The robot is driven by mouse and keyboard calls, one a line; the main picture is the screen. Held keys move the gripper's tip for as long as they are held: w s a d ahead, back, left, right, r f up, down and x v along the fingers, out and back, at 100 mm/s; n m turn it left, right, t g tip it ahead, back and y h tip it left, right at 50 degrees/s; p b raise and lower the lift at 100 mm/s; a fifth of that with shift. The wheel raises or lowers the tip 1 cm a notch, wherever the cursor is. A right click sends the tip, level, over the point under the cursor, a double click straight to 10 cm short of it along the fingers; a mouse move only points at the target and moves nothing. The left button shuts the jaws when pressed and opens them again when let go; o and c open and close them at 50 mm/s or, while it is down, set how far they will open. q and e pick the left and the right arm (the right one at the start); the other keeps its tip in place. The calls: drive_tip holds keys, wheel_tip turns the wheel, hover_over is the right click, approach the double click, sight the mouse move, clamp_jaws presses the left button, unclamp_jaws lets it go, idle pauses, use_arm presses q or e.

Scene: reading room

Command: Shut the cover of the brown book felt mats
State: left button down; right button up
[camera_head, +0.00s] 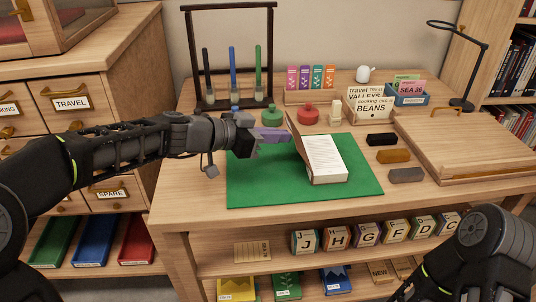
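The brown book (326,158) lies on the green felt mat (265,188) with its white printed page facing up. Its brown cover (298,140) stands raised along the book's left side, seen nearly edge-on. My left gripper (284,136) reaches in from the left over the mat, with its purple-grey fingers close to the outer face of the cover. I cannot tell whether they touch it, or whether the fingers are apart. My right arm shows at the lower right, below the table edge; its gripper is out of view.
Green (271,115) and red (308,113) knobbed objects stand behind the mat. Black (381,139), brown (393,156) and grey (406,175) blocks lie to its right, beside a wooden board (470,145). A dark rack (273,50) stands at the back left. The mat's front is clear.

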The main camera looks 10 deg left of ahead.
sight(299, 141)
use_arm(q)
drive_tip(key=shift+d+r, duration=0.1)
drive_tip(key=shift+d, duration=0.25)
drive_tip(key=shift+w+d+r, duration=0.15)
drive_tip(key=shift+d+r, duration=0.1)
drive_tip(key=shift+d, duration=0.2)
drive_tip(key=shift+w+d+r, duration=0.15)
drive_tip(key=shift+d+r, duration=0.05)
drive_tip(key=shift+d, duration=0.2)
drive_tip(key=shift+w+d+r, duration=0.15)
drive_tip(key=shift+d, duration=0.35)
drive_tip(key=shift+w+d+r, duration=0.1)
drive_tip(key=shift+d, duration=0.55)
drive_tip(key=shift+w+d+b, duration=0.25)
drive_tip(key=shift+d+b, duration=0.2)
drive_tip(key=shift+d, duration=0.45)
drive_tip(key=shift+a, duration=0.1)
